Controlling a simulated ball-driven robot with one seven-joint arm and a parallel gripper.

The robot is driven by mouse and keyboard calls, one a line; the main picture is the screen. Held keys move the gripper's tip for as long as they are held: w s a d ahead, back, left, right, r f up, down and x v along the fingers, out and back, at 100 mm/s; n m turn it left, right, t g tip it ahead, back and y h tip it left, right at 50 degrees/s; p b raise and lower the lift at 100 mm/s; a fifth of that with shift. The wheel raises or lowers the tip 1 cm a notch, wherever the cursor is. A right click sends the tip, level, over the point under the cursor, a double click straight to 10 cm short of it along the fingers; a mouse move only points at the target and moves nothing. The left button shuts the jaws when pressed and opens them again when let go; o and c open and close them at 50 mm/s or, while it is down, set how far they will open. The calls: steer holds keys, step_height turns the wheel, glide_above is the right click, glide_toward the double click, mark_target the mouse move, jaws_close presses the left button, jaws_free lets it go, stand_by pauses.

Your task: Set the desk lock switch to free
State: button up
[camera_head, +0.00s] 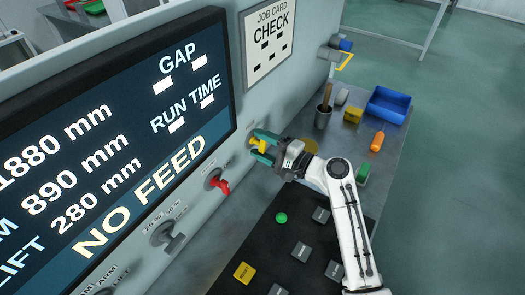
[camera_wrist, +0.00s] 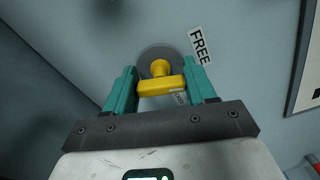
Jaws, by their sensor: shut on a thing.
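The desk lock switch (camera_wrist: 160,75) is a yellow knob with a crossbar handle on a grey round base on the panel wall. A white FREE label (camera_wrist: 200,46) sits to the upper right of the base in the wrist view. A second small label (camera_wrist: 181,98) is partly hidden behind the handle and a finger. My gripper (camera_wrist: 161,88) has its teal fingers on both ends of the yellow bar. In the head view my gripper (camera_head: 264,146) reaches the panel wall, and the yellow knob (camera_head: 258,145) shows between its fingers.
A red switch (camera_head: 218,182) and a grey switch (camera_head: 167,235) sit lower left on the panel, beside a large screen (camera_head: 100,140). Below is a dark desk with several buttons.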

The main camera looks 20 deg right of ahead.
steer(key=shift+f+n+b, duration=0.15)
steer(key=shift+n+b, duration=0.55)
steer(key=shift+n, duration=0.2)
steer(key=o, duration=1)
steer(key=shift+c, duration=0.2)
steer(key=shift+s, duration=0.1)
steer(key=b+v, duration=0.1)
steer(key=v, duration=0.9)
steer(key=shift+s+d, duration=0.2)
steer(key=shift+s, duration=0.1)
